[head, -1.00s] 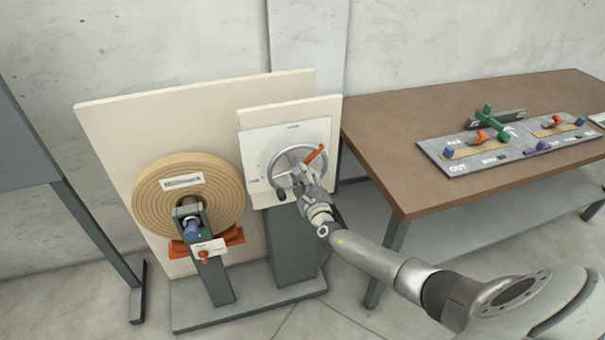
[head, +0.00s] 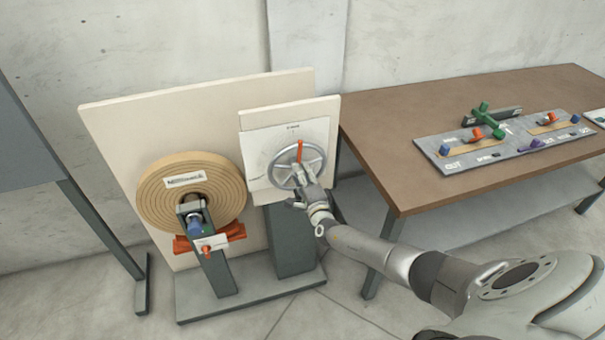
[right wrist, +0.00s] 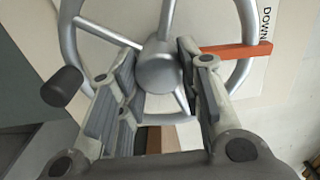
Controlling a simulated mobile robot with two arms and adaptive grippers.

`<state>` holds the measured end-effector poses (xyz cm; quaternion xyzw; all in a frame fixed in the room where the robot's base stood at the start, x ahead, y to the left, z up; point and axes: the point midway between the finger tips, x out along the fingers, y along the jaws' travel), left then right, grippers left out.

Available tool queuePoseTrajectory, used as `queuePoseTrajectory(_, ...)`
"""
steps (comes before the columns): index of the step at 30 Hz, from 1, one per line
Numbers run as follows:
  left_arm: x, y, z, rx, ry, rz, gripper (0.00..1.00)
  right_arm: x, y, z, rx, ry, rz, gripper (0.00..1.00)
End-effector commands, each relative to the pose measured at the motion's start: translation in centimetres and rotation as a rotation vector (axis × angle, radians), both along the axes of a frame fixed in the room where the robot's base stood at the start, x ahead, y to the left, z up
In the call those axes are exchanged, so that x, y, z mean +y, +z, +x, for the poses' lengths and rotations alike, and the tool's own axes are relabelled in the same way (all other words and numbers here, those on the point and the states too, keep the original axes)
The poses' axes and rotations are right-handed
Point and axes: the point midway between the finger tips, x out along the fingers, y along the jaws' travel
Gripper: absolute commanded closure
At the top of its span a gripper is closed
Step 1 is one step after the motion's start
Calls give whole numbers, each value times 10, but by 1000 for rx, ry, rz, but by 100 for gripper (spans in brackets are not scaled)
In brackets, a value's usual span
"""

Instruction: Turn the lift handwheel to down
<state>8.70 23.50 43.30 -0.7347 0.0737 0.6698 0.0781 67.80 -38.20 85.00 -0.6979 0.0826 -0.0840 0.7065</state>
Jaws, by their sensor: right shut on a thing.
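The lift handwheel (head: 279,178) is a grey spoked wheel in front of a white dial plate (head: 258,150) on a post. Its red pointer (head: 300,151) points nearly straight up, a little right of a small label at the plate's top. In the right wrist view the red pointer (right wrist: 237,50) ends close beside the word DOWN (right wrist: 265,24). The wheel's dark knob (right wrist: 62,87) is at the left there. My right gripper (right wrist: 160,85) is shut on the wheel's hub (right wrist: 158,66), one finger on each side. My left gripper is not in view.
A tan spiral roll (head: 158,203) on a stand is left of the wheel, before a cream board (head: 120,130). A brown table (head: 385,120) with a grey control panel (head: 470,168) is at the right. A grey base plate (head: 255,297) lies under the stands.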

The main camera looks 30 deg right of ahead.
Motion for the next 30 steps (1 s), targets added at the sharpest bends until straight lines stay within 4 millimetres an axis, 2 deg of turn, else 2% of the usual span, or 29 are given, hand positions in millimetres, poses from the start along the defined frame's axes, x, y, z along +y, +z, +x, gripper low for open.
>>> queuePoseTrajectory(17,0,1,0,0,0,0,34,1,-2,-1,11,3,-29,100)
queuePoseTrajectory(18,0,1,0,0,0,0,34,1,-2,-1,11,3,-28,62)
queuePoseTrajectory(21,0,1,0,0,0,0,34,1,-2,-1,10,3,-28,50)
queuePoseTrajectory(23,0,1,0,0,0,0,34,1,-1,-1,10,2,-28,45)
queuePoseTrajectory(30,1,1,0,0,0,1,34,0,-1,0,8,1,-27,45)
